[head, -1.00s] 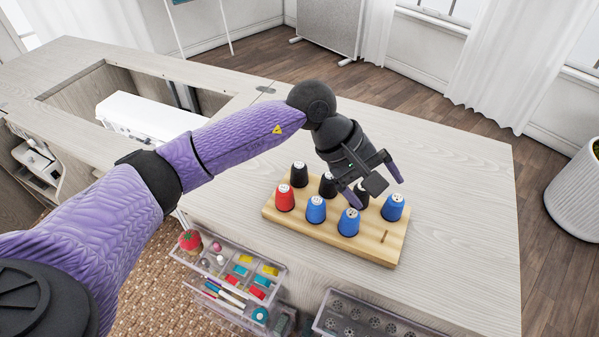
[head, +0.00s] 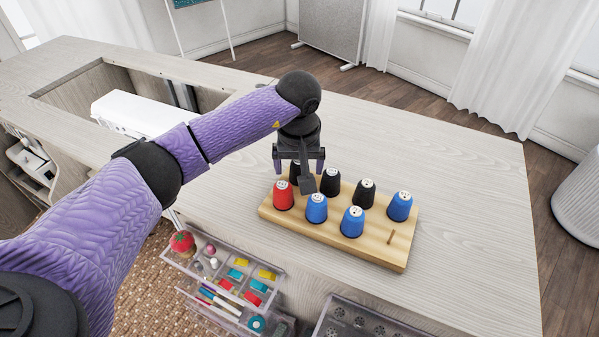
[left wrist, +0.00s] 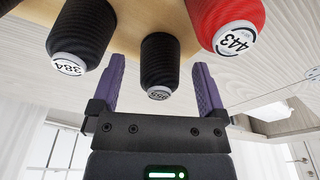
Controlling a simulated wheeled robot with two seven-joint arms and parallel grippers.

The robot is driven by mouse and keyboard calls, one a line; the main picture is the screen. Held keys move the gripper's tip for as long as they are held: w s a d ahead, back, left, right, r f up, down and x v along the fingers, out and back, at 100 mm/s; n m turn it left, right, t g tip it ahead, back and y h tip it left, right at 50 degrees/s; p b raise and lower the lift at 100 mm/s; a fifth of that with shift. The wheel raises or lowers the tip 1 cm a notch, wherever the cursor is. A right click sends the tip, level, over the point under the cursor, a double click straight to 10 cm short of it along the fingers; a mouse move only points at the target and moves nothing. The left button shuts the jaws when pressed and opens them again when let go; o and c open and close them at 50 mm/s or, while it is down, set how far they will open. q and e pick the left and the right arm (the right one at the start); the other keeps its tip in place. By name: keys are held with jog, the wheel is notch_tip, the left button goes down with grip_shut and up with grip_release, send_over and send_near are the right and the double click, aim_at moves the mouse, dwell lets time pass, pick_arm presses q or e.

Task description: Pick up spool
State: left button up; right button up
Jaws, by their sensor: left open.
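Several spools stand upright on a wooden board (head: 390,254). In the head view there is a red spool (head: 284,197), a blue spool (head: 316,209) beside it, another blue spool (head: 353,223) and a blue one (head: 399,207) at the right. Black spools (head: 330,182) stand in the back row. My left gripper (head: 300,168) is open over the board's back left end. In the left wrist view a black spool (left wrist: 160,65) lies between the open fingers (left wrist: 160,88), with room on both sides. Another black spool (left wrist: 83,35) and the red spool (left wrist: 228,22) flank it. My right gripper is out of view.
An open clear drawer (head: 225,268) with sewing items, including a tomato-like pincushion (head: 182,241), juts out below the tabletop. Another clear drawer (head: 365,322) is at the bottom. The tabletop (head: 460,190) right of the board is clear.

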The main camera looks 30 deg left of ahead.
aim_at(299, 163)
pick_arm(q)
jog(key=c, duration=0.7)
grip_shut()
jog(key=shift+r, duration=0.1)
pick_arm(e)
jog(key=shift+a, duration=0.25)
pick_arm(q)
notch_tip(299, 163, up, 9)
jog(key=p, duration=0.3)
jog(key=shift+r+p, duration=0.15)
jog(key=shift+p, duration=0.15)
jog(key=shift+r, duration=0.35)
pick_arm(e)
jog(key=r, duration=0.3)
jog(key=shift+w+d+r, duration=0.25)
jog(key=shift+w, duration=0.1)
